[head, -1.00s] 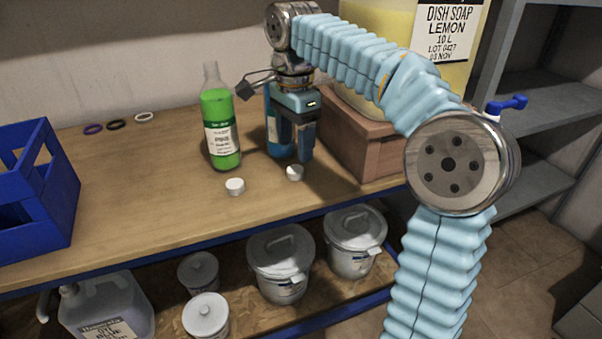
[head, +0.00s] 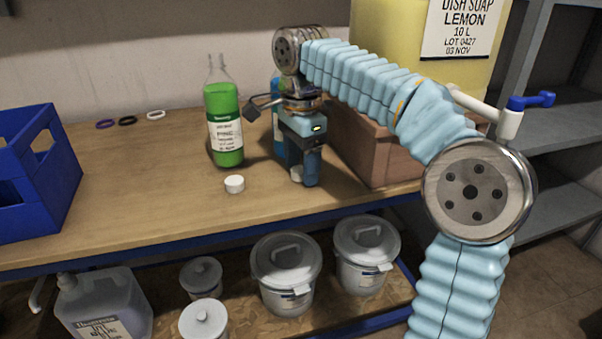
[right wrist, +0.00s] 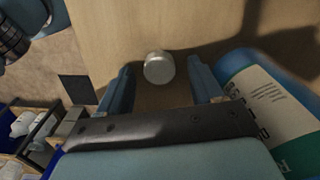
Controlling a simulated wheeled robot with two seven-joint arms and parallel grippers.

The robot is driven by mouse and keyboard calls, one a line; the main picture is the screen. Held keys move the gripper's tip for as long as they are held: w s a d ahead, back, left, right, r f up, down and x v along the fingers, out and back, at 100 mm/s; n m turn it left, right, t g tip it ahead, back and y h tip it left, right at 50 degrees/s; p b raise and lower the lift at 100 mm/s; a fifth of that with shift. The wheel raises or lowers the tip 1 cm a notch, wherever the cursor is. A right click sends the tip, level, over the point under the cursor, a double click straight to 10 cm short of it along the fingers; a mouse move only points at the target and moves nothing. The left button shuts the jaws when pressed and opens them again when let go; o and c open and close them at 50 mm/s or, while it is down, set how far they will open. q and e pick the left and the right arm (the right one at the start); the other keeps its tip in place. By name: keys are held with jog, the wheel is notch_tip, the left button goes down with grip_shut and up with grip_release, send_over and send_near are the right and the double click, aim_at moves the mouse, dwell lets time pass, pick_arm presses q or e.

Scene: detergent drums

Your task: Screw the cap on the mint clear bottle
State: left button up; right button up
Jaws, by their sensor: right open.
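A clear bottle of green liquid (head: 224,130) stands upright and uncapped on the bench; its label is too small to read. A blue bottle (head: 279,150) stands beside it, partly hidden by my right gripper, and shows at the right of the right wrist view (right wrist: 238,72). One white cap (head: 234,184) lies in front of the green bottle. My right gripper (head: 306,178) points down, open. A second white cap (right wrist: 159,67) lies between its fingers in the right wrist view, apart from both; in the head view the fingers mostly hide it. My left gripper is out of view.
A brown box (head: 375,150) bearing a yellow dish soap drum (head: 385,45) stands close right of my right gripper. A blue crate (head: 40,190) is at the left. Three small rings (head: 128,120) lie at the back. Several white tubs are on the shelf below.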

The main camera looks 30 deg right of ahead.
aim_at(300, 168)
jog(key=c, duration=1.1)
jog(key=shift+r, duration=0.1)
jog(key=shift+r, duration=0.25)
notch_tip(300, 168, up, 2)
jog(key=shift+r+p, duration=0.15)
jog(key=shift+p, duration=0.45)
pick_arm(q)
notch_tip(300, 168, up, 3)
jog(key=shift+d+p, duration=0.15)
jog(key=shift+p, duration=0.75)
pick_arm(e)
jog(key=s+a+r, duration=0.8)
jog(key=s+r, duration=0.2)
jog(key=s, duration=0.1)
jog(key=shift+s+a, duration=0.15)
jog(key=shift+a, duration=0.05)
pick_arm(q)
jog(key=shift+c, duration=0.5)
